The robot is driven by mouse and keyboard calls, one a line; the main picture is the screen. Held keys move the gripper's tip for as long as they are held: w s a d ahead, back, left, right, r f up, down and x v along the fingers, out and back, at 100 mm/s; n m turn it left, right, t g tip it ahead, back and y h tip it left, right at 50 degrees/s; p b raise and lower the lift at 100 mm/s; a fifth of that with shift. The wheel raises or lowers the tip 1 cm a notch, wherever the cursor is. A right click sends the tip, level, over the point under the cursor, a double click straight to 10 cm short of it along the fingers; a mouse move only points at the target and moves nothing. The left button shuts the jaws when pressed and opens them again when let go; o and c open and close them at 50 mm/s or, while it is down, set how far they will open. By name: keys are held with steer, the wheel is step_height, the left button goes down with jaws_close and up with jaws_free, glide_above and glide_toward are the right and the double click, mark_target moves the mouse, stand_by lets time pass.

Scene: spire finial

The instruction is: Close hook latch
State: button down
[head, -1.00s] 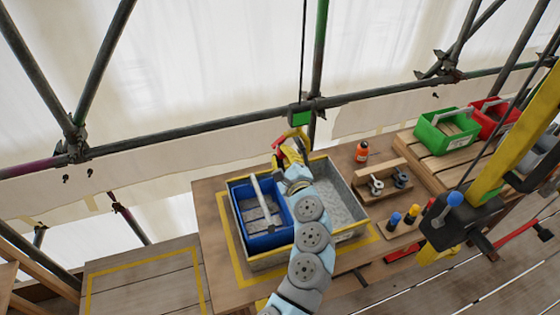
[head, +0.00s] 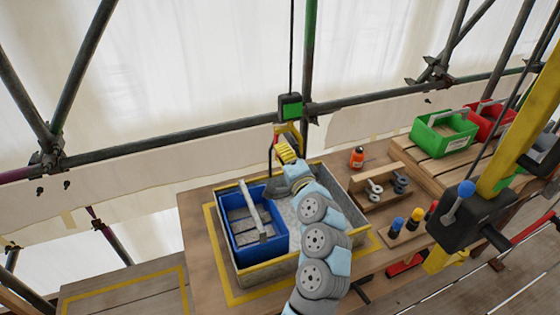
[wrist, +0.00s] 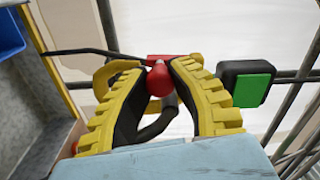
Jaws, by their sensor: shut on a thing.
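The hook hangs below a black block with a green face (head: 291,106) on a cable; the block also shows in the wrist view (wrist: 250,88). My gripper (head: 284,150) is at the hook, above the back edge of the grey bin. In the wrist view, my gripper's yellow ribbed fingers with black pads (wrist: 160,82) close on a red latch part (wrist: 158,78). A yellow curved piece (wrist: 112,72) lies behind the left finger. A dark curved piece (wrist: 158,122) shows between the fingers below the red part. Fingers hide much of the hook.
The grey bin (head: 352,212) with yellow edges holds a blue crate (head: 262,243) and stands on a wooden table. An orange bottle (head: 357,158) and a wooden rack with shackles (head: 374,189) are to the right. A scaffold pipe (head: 200,135) runs behind the hook.

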steer(key=shift+d+f+n+b, duration=0.15)
steer(key=shift+n+b, duration=0.2)
steer(key=shift+n, duration=0.15)
steer(key=c, duration=0.9)
jaws_free()
steer(key=shift+o, duration=0.2)
steer(key=v, duration=1.1)
steer(key=shift+s, duration=0.4)
steer(key=shift+d, duration=0.15)
